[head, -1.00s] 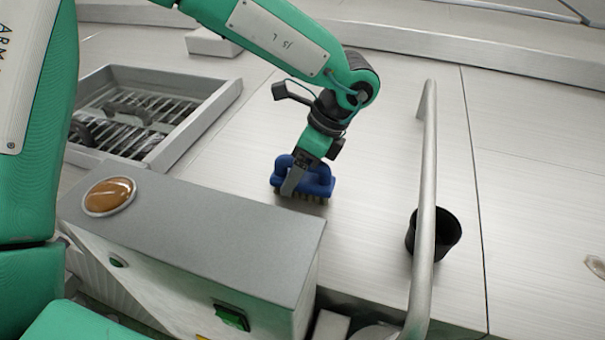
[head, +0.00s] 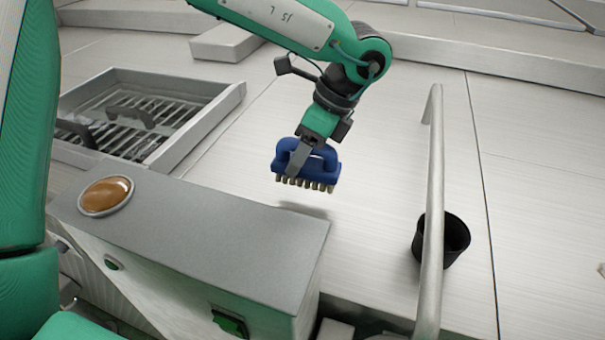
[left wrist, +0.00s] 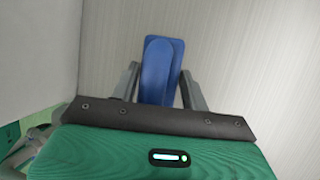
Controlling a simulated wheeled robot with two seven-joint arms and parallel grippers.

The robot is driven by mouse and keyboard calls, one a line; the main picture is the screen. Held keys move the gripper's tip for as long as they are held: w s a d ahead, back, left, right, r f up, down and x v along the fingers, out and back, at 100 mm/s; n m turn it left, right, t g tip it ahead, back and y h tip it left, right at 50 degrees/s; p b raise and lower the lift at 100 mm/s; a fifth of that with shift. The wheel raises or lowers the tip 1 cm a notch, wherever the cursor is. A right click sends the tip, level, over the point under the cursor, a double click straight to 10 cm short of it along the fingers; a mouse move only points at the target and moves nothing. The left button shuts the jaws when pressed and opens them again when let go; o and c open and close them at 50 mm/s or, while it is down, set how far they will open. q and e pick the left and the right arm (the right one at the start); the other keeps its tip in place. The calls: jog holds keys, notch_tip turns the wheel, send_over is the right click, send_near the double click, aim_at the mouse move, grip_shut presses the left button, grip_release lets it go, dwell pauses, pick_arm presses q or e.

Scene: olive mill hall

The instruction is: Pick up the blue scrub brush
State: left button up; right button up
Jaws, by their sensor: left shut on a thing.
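The blue scrub brush (head: 325,165) has a looped handle and a row of pale bristle tufts pointing down. My left gripper (head: 298,160) is shut on its handle and holds it above the light metal work surface, with a soft shadow below the bristles. In the left wrist view the blue brush (left wrist: 160,70) sits between the two fingers of my left gripper (left wrist: 158,88). My right gripper is in neither view.
A grey-topped control box (head: 210,230) with an amber dome (head: 106,195) stands at the front left. Behind it is a recessed tray with a slatted grate (head: 150,75). A metal rail (head: 433,200) rises at the right, by a black cup (head: 455,238). The surface between is clear.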

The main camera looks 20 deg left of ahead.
pick_arm(q)
notch_tip(320, 180, up, 16)
jog(key=b, duration=0.5)
jog(key=shift+s, duration=0.1)
jog(key=o, duration=0.3)
jog(key=shift+c, duration=1.2)
jog(key=shift+f, duration=0.1)
